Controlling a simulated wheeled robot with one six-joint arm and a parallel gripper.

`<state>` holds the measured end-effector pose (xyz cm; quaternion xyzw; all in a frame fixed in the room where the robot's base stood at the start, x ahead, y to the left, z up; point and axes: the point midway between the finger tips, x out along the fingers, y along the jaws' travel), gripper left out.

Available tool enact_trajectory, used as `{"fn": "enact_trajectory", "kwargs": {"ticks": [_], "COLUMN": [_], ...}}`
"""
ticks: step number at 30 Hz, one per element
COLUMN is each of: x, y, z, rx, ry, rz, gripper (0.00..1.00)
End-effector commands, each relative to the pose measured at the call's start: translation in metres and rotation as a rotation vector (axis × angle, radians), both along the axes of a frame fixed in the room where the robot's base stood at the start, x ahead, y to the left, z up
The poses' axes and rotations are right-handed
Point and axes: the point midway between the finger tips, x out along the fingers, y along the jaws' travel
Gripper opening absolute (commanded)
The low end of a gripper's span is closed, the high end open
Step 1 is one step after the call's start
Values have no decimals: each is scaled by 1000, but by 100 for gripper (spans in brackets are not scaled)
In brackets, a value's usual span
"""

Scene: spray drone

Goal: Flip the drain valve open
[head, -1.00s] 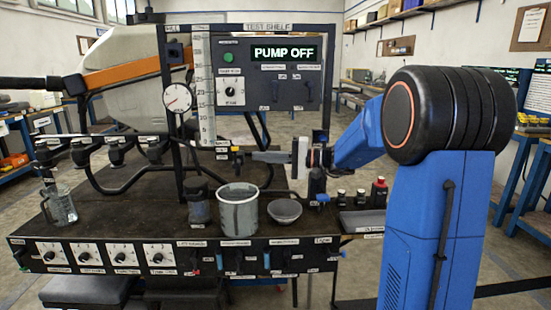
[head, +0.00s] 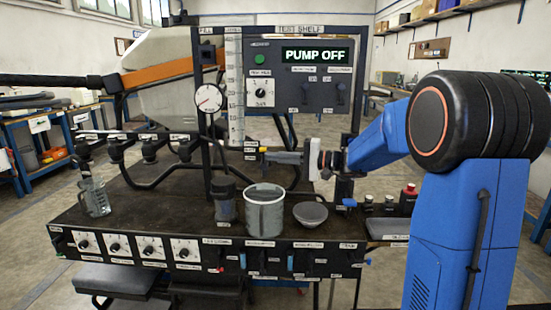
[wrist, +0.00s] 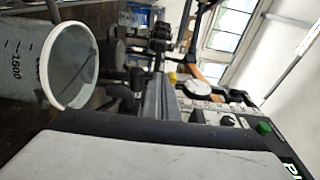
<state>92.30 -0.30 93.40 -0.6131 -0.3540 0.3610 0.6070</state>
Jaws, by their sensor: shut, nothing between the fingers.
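On the bench's front panel (head: 205,255), a small label (head: 348,245) at the right end seems to read DRAIN. A dark handle and a small blue tip (head: 368,262) sit near it; the valve's position is too small to tell. My gripper (head: 266,157) is shut and empty, pointing left above the bench, behind and higher than the grey-white bucket (head: 264,222). It is well above and to the left of that label. In the wrist view my shut gripper fingers (wrist: 155,100) show as a grey bar, with the bucket (wrist: 30,60) at the left. The drain label is not in that view.
A small grey bowl (head: 310,214) and a dark jar (head: 224,205) flank the bucket. A glass jug (head: 95,198) stands at the left. A yellow fitting (head: 262,149) is close to my fingertips. The display (head: 315,55) reads PUMP OFF. Small bottles (head: 389,203) stand at the right.

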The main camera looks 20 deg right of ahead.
Motion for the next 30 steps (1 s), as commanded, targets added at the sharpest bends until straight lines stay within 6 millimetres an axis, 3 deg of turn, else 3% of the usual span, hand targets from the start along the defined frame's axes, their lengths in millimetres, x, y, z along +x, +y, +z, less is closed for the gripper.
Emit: {"fn": "enact_trajectory", "kwargs": {"ticks": [17,30], "x": [2,8], "y": [6,25], "z": [6,16], "rx": [-131,-484], "ry": [40,151], "rz": [0,1], "gripper": [0,0]}}
